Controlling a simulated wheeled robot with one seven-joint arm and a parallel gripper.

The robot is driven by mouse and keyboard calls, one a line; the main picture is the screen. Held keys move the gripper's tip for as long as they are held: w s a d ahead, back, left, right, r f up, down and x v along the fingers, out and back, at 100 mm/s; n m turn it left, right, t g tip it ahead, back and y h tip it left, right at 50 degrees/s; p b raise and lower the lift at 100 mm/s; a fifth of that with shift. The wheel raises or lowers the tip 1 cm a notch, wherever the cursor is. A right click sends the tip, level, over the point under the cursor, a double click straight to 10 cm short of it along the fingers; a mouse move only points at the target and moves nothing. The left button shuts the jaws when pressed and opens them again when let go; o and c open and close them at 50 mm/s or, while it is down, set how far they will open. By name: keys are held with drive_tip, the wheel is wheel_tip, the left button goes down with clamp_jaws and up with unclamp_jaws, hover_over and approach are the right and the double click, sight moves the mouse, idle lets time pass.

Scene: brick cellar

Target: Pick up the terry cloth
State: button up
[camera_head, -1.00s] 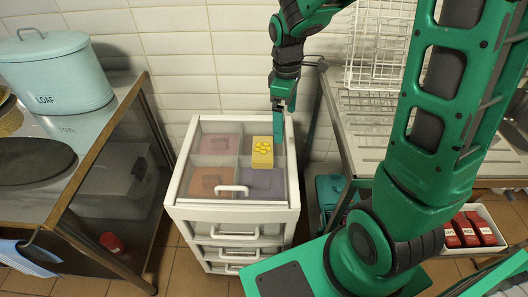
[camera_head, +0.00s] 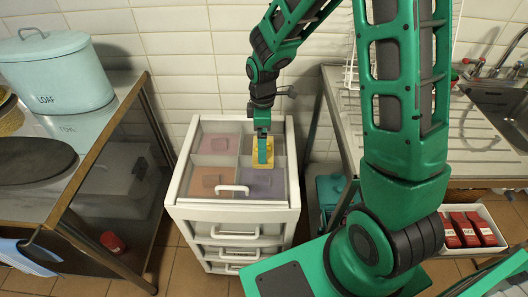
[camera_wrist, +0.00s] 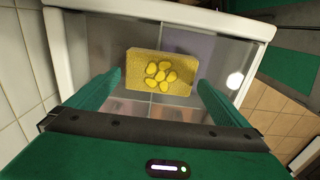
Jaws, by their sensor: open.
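The terry cloth appears to be the yellow block-shaped folded piece (camera_head: 267,176) with a raised yellow flower pattern. It lies on the clear lid of the white drawer unit (camera_head: 183,185), right of centre. In the wrist view the cloth (camera_wrist: 141,90) lies ahead, between the lines of the two fingers. My gripper (camera_head: 263,155) points down over the cloth and hides part of it. In the wrist view my open gripper (camera_wrist: 160,77) has a green finger on each side of the cloth, with gaps. I cannot tell how high the fingertips are above the lid.
Under the lid are several compartments with coloured contents. A counter (camera_head: 95,152) with a blue loaf bin (camera_head: 57,72) stands left. A metal sink unit (camera_head: 475,130) stands right, with a white tray (camera_head: 491,210) of red packets below. A tiled wall is close behind.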

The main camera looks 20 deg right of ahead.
wheel_tip(320, 180, down, 4)
drive_tip(key=shift+s+d+f, duration=0.1)
drive_tip(key=c, duration=0.6)
drive_tip(key=shift+c, duration=0.2)
